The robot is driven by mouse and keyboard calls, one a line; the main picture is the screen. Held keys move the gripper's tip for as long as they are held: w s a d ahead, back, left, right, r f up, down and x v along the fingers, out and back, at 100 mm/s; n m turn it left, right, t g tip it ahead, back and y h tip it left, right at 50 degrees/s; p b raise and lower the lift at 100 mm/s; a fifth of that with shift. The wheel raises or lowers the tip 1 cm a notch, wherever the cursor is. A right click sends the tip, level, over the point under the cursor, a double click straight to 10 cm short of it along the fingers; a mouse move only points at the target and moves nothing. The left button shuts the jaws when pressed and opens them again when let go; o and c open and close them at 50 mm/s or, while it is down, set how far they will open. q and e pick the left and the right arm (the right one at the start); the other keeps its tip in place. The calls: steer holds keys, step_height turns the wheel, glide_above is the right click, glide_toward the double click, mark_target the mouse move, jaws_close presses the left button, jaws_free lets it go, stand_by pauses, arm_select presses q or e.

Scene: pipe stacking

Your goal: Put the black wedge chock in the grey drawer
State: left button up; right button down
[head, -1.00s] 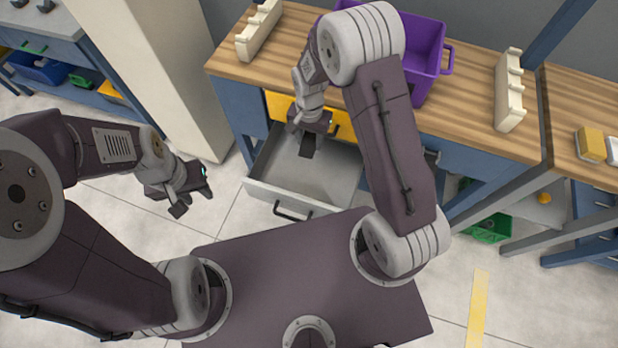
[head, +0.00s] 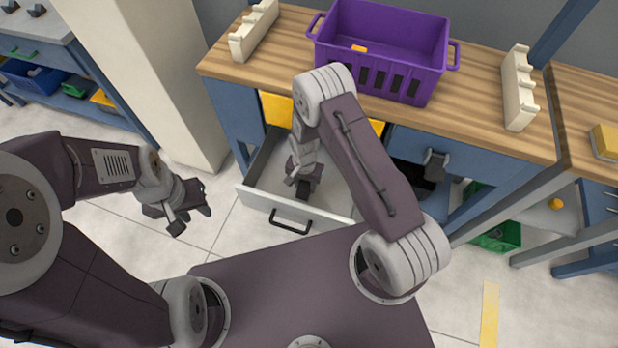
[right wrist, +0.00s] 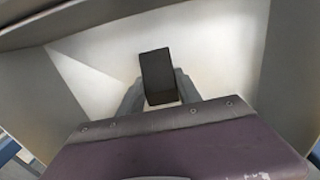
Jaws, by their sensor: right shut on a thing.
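The black wedge chock (right wrist: 158,75) is held between the fingers of my right gripper (right wrist: 160,95) in the right wrist view. The chock also shows as a dark block in the head view (head: 303,190). My right gripper (head: 302,182) is shut on it, inside the outline of the open grey drawer (head: 330,195), over its light floor. I cannot tell whether the chock touches the drawer floor. The drawer's walls surround the gripper in the right wrist view (right wrist: 80,75). My left gripper (head: 190,222) hangs left of the drawer, its fingers apart and empty.
A purple crate (head: 385,45) stands on the wooden workbench (head: 225,65) above the drawer. Cream racks stand left (head: 252,32) and right (head: 518,90) of it. A yellow panel (head: 277,108) lies behind the drawer. A green bin (head: 497,235) sits low at right.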

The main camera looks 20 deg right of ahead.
steer(key=w+d, duration=0.1)
steer(key=w+d+b, duration=0.1)
steer(key=w, duration=0.1)
steer(key=shift+w+d+f, duration=0.1)
steer(key=shift+w+d, duration=0.1)
steer(key=shift+w, duration=0.1)
steer(key=shift+s+f, duration=0.15)
steer(key=shift+f, duration=0.4)
steer(key=shift+a, duration=0.1)
steer(key=shift+f, duration=0.15)
steer(key=c, duration=0.8)
jaws_free()
steer(key=shift+c, duration=0.2)
